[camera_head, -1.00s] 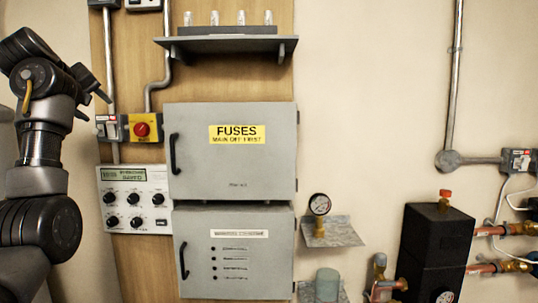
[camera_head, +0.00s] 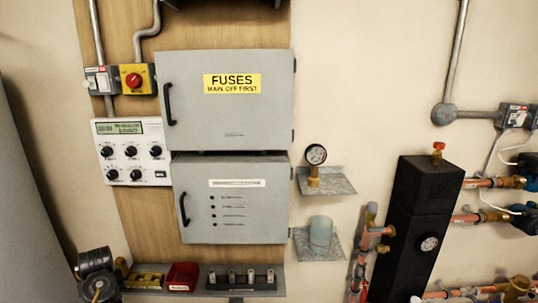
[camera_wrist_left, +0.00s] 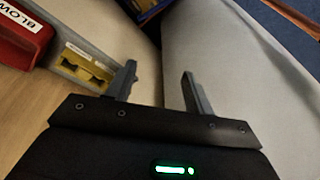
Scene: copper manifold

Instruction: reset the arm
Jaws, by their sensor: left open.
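My left gripper (camera_wrist_left: 160,80) is open and empty in the left wrist view, with its two grey fingers spread apart and nothing between them. In the head view a dark part of my left arm (camera_head: 96,270) shows at the bottom left corner, beside the left end of a low shelf; the fingers cannot be made out there. My right gripper is in neither view.
The low shelf holds a red bin (camera_head: 183,276), a yellow holder (camera_head: 147,279) and a row of fuses (camera_head: 240,278). Above are the closed FUSES box (camera_head: 225,110) and a lower grey cabinet (camera_head: 232,225). Copper pipes and a black tank (camera_head: 415,215) stand right.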

